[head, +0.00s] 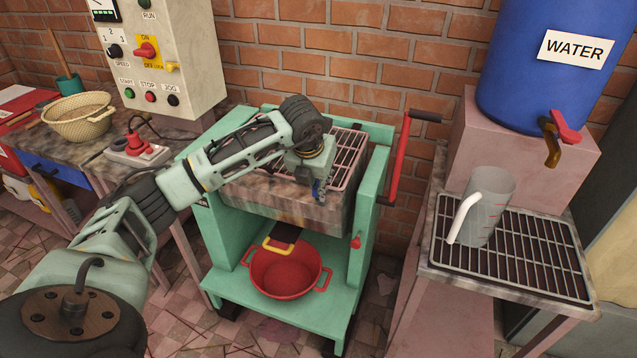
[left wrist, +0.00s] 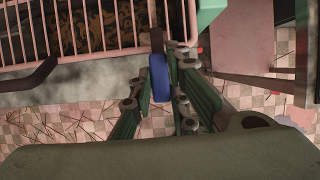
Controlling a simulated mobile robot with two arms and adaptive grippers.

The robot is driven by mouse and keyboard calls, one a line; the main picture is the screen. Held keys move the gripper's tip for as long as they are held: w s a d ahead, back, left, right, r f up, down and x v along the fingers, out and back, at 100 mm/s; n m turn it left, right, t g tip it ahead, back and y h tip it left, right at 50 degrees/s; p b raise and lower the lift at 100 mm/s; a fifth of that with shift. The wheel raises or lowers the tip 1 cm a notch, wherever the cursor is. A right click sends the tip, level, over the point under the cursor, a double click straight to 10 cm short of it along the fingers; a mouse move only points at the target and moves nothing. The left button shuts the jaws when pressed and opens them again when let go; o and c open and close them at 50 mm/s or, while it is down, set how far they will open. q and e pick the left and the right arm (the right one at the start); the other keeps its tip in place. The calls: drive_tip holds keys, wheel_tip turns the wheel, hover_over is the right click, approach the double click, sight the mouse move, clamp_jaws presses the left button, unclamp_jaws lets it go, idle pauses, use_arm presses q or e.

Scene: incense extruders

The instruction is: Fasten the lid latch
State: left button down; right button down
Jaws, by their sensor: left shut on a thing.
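The lid is a pinkish barred grille (head: 347,145) lying over the grey trough (head: 258,200) of the green machine. Its bars also show at the top of the left wrist view (left wrist: 100,48), with dark brownish material beneath. My left gripper (left wrist: 161,80) is at the trough's front edge, shut on a blue latch handle (left wrist: 160,84). A dark metal piece (left wrist: 157,40) runs from the handle toward the lid. In the head view, the handle (head: 319,192) is mostly hidden by the gripper. I cannot tell whether the latch is engaged. My right gripper is not in view.
A red crank handle (head: 396,160) stands at the machine's right side. A red basin (head: 286,274) sits on the shelf below. A clear jug (head: 487,205) stands on a rack under the blue water barrel (head: 545,60). A control box (head: 160,55) stands behind left.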

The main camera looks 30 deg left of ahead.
use_arm(q)
drive_tip(key=c, duration=1.7)
unclamp_jaws()
drive_tip(key=shift+r, duration=0.1)
drive_tip(key=v, duration=1.2)
